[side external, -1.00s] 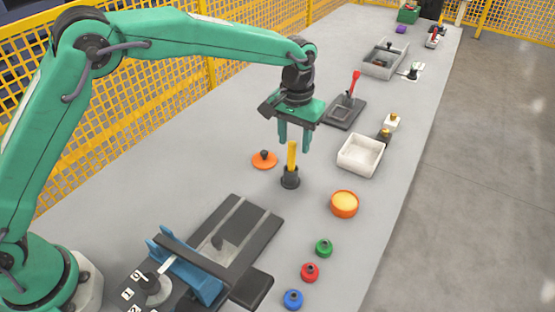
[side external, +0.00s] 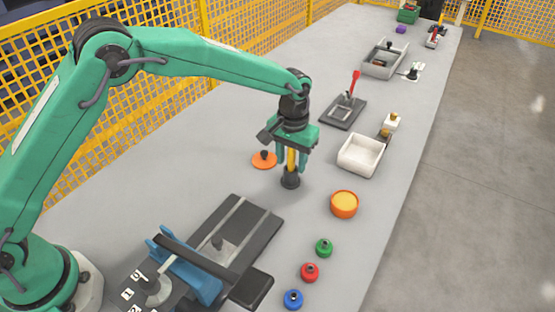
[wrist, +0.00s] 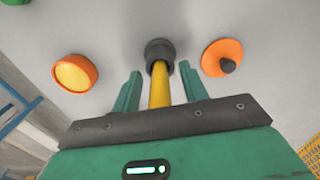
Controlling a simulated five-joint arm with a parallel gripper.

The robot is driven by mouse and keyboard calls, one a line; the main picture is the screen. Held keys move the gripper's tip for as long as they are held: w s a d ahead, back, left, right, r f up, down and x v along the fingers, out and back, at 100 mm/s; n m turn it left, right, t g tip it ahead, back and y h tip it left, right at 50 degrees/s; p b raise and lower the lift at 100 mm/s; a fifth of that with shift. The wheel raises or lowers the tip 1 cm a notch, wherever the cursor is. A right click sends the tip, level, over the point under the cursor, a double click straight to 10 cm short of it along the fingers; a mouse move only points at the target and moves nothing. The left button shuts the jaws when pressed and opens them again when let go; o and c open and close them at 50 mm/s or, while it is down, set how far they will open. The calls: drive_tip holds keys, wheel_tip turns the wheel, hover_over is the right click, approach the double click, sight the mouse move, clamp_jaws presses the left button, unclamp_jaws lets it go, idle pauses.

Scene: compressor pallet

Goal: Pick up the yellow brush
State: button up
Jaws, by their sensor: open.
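The yellow brush (side external: 291,160) stands upright in a dark round holder (side external: 290,180) on the grey table. In the wrist view the yellow handle (wrist: 159,88) rises out of the dark holder (wrist: 159,52). My green gripper (side external: 292,168) is lowered over the brush, with a finger on either side of the handle. In the wrist view my gripper (wrist: 158,80) is open, with a gap between each finger and the handle. The brush's lower end is hidden in the holder, and its top is hidden by my gripper.
An orange disc with a dark knob (side external: 264,160) lies just left of the holder. An orange round container (side external: 344,204) stands to the right, with a white tray (side external: 360,156) behind it. A dark fixture with a red lever (side external: 344,110) stands farther back. Several coloured knobs line the front right.

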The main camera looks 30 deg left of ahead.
idle(0.5)
clamp_jaws()
drive_tip(key=shift+r, duration=0.8)
wheel_tip(320, 180, up, 2)
drive_tip(key=shift+r, duration=0.15)
drive_tip(key=s+d+r, duration=0.6)
drive_tip(key=s+r, duration=0.1)
drive_tip(key=s, duration=0.2)
drive_tip(key=shift+s+d, duration=0.25)
drive_tip(key=shift+d, duration=0.15)
